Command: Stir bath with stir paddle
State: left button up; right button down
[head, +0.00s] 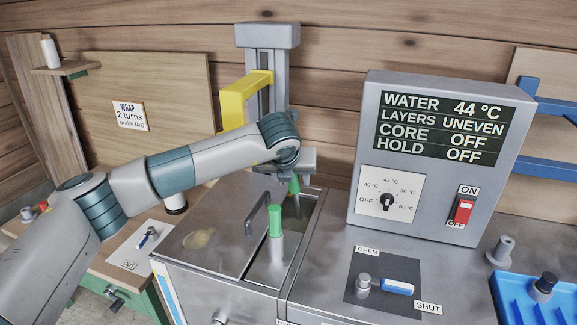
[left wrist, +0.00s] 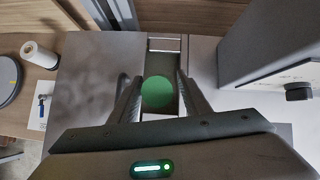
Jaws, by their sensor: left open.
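The bath (head: 262,270) is a steel tank whose lid (head: 205,235) leaves a slot open along its right side. A green-topped upright handle (head: 275,222) stands at the slot in the head view. A second green handle (head: 295,186) stands farther back, right below my left gripper (head: 291,171). Which one is the stir paddle I cannot tell. In the left wrist view a round green top (left wrist: 158,91) shows between the open fingers of my left gripper (left wrist: 159,88); contact cannot be told. My right gripper is not in view.
The control box (head: 445,155) reads water 44 °C, layers uneven, core off, hold off. A black lid handle (head: 254,222) rises beside the slot. A yellow bracket (head: 243,98) on a grey column stands behind. A blue tray (head: 515,300) is at the right.

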pick_arm(q)
jog(key=shift+s+r, duration=0.15)
jog(key=shift+r, duration=0.15)
jog(key=b+v, duration=0.3)
jog(key=v, duration=1.3)
jog(key=shift+s+b, duration=0.2)
jog(key=shift+b, duration=0.1)
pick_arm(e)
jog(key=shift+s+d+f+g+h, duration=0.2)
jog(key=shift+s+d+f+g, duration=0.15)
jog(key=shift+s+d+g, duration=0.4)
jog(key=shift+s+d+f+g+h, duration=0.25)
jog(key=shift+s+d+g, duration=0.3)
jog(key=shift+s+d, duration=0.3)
pick_arm(q)
jog(key=shift+r, duration=0.15)
